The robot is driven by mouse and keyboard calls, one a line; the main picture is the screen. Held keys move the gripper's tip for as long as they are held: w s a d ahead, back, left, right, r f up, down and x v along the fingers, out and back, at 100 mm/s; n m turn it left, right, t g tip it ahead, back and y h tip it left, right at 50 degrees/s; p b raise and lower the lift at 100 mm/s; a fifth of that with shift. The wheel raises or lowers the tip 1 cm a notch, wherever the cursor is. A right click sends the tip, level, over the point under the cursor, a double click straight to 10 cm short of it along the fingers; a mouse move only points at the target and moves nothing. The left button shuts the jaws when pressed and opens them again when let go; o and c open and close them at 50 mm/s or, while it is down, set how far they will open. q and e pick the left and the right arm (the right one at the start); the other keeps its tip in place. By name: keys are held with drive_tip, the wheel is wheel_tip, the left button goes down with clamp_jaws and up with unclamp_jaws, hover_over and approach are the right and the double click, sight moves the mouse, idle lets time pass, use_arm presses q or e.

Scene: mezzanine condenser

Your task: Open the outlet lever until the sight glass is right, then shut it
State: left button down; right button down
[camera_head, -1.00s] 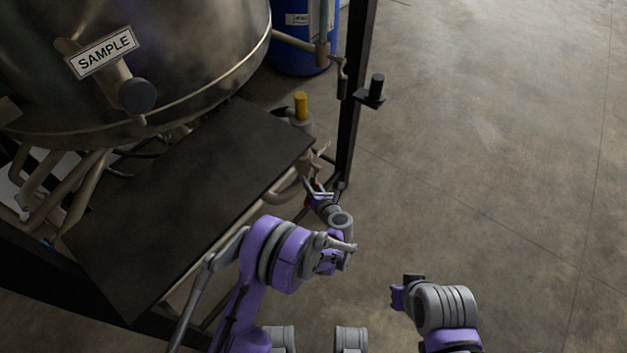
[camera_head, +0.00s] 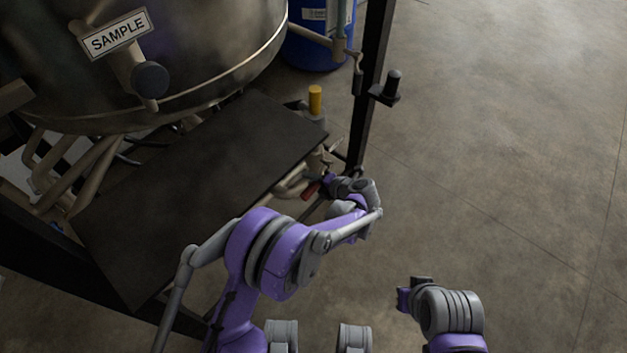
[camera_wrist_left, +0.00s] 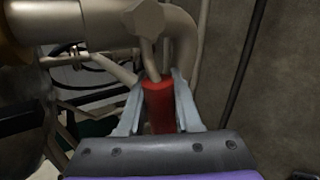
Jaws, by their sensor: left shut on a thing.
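The outlet lever appears as a red handle (camera_head: 312,189) beside the pale pipework under the right end of the dark plate. In the left wrist view the red handle (camera_wrist_left: 158,106) stands between the two pale fingers, its stem running up to a thick beige pipe and valve body (camera_wrist_left: 143,20). My left gripper (camera_wrist_left: 159,104) is shut on this handle; in the head view the gripper (camera_head: 322,187) is partly hidden by its wrist. My right gripper (camera_head: 405,298) is low at the right, away from the pipework; its fingers are not clear. I cannot make out the sight glass.
A large metal vessel with a SAMPLE sign (camera_head: 118,34) fills the upper left. A dark plate (camera_head: 200,190) lies below it. A dark frame post (camera_head: 371,90), a yellow-topped fitting (camera_head: 315,100) and a blue drum (camera_head: 318,45) stand nearby. The floor at right is clear.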

use_arm(q)
drive_tip(key=shift+s+r+m+g+y, duration=0.1)
drive_tip(key=shift+r+m+g+y, duration=0.2)
drive_tip(key=shift+r+m+g, duration=0.15)
drive_tip(key=shift+a+r, duration=0.1)
drive_tip(key=c, duration=0.6)
unclamp_jaws()
drive_tip(key=p+v, duration=0.2)
drive_tip(key=v, duration=0.9)
